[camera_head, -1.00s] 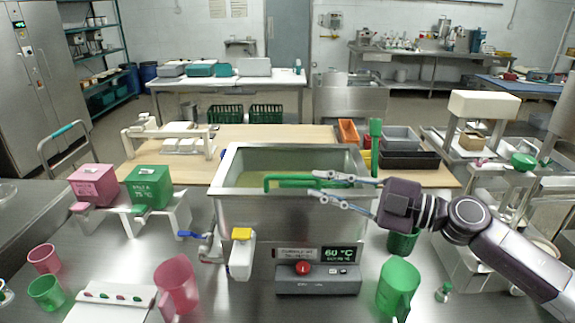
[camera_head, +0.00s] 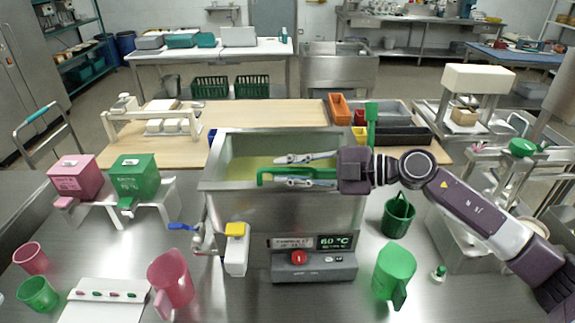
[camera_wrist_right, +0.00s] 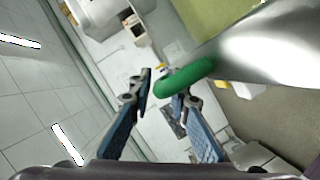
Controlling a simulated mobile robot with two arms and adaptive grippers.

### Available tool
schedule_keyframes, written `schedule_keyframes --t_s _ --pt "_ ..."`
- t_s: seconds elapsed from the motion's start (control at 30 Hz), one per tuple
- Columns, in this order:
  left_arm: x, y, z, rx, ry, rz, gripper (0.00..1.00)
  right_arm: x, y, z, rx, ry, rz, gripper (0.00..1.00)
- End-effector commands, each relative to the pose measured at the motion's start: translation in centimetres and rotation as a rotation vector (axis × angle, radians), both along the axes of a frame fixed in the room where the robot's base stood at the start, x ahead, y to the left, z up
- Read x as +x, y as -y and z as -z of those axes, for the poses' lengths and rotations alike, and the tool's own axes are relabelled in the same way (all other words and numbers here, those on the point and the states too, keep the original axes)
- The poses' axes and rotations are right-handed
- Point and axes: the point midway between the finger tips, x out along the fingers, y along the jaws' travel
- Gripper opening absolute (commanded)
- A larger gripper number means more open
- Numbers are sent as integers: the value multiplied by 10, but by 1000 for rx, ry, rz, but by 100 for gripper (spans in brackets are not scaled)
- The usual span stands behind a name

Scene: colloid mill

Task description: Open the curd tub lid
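The steel tub (camera_head: 285,216) stands in the middle of the head view, with pale yellow-green content (camera_head: 240,166) visible inside. A green bar handle (camera_head: 265,176) runs along its front top edge; no separate lid can be made out. My right gripper (camera_head: 280,170) is open, its fingers pointing left, one above and one below the handle in that view. In the wrist view the rounded green handle (camera_wrist_right: 187,77) shows by the tips of the parted fingers (camera_wrist_right: 168,92); I cannot tell whether they touch it. My left gripper is not in view.
Pink (camera_head: 75,177) and green (camera_head: 134,177) dispensers stand left. A pink jug (camera_head: 171,279), a green jug (camera_head: 393,272) and a control box (camera_head: 314,270) stand in front. A white press (camera_head: 479,79) stands right.

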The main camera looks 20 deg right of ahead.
Motion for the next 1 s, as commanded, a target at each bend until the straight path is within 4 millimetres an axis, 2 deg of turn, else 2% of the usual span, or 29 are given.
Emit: schedule_keyframes --t_s 0.03,0.1,0.27,0.43,0.83,1.0 --pt "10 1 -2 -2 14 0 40 1 -1 -1 1 1 1 17" --pt "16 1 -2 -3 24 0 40 1 -1 0 1 1 1 17" --pt "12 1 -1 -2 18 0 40 1 -1 0 1 1 1 17" --pt "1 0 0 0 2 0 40 1 -1 0 0 0 0 0" --pt "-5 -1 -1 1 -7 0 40 1 -1 -1 1 -1 -1 0" --pt "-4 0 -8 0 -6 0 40 -1 9 -11 8 -28 0 0"
